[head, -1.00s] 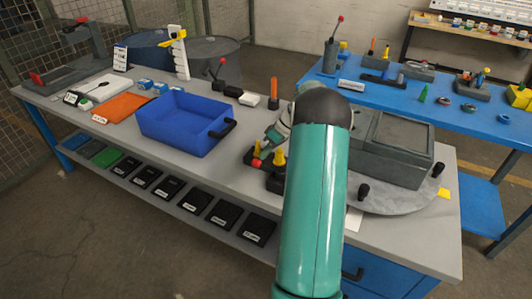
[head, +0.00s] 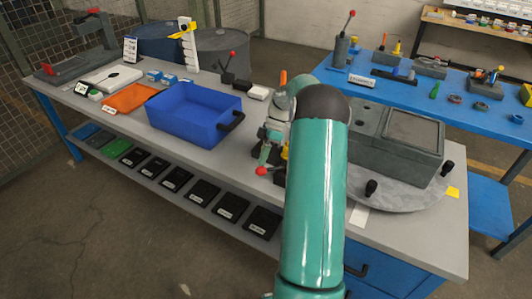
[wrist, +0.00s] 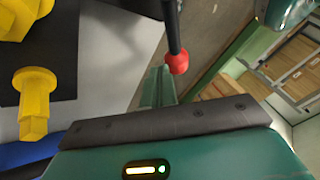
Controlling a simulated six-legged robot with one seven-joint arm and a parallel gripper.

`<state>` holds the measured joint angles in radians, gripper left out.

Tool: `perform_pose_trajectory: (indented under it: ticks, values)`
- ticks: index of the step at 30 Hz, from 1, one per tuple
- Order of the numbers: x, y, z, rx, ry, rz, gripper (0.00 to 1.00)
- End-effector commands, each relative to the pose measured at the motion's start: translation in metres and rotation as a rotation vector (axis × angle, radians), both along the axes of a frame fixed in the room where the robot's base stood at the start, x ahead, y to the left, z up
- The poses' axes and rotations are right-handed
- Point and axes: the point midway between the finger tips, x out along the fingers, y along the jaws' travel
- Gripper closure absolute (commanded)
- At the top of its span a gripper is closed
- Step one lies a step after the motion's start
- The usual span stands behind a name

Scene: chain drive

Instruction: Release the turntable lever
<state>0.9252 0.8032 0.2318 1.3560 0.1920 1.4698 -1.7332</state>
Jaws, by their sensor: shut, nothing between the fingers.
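A lever with a red ball knob (head: 262,170) shows at the front of the bench, left of the round grey turntable (head: 405,197). In the wrist view its red knob (wrist: 178,62) sits on a black rod, right beside my fingertips; I cannot tell if they touch. My gripper (head: 267,153) is shut and empty, pointing down beside the lever; its green fingers (wrist: 158,85) also show in the wrist view. A yellow peg (wrist: 36,95) stands on the dark block at left there. My arm hides most of that block in the head view.
A grey box (head: 400,140) stands on the turntable, with black knobs (head: 371,188) at its rim. A blue tray (head: 190,118) lies left of my gripper. An orange upright handle (head: 283,78) stands behind. Bare bench top lies between the tray and the front edge.

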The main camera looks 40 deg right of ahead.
Motion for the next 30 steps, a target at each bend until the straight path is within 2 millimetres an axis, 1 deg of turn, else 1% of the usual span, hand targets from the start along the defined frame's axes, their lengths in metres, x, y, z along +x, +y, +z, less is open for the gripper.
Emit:
perform_pose_trajectory:
  ticks: [3, 12, 21, 30]
  values:
    - [-0.006, 0.009, 0.0, 0.001, 0.001, 0.114, 1.0]
    - [-0.025, 0.026, 0.0, 0.001, 0.001, 0.399, 1.0]
    - [-0.046, 0.035, 0.0, 0.001, 0.001, 0.653, 1.0]
    - [-0.059, 0.038, 0.0, 0.0, 0.001, 0.807, 1.0]
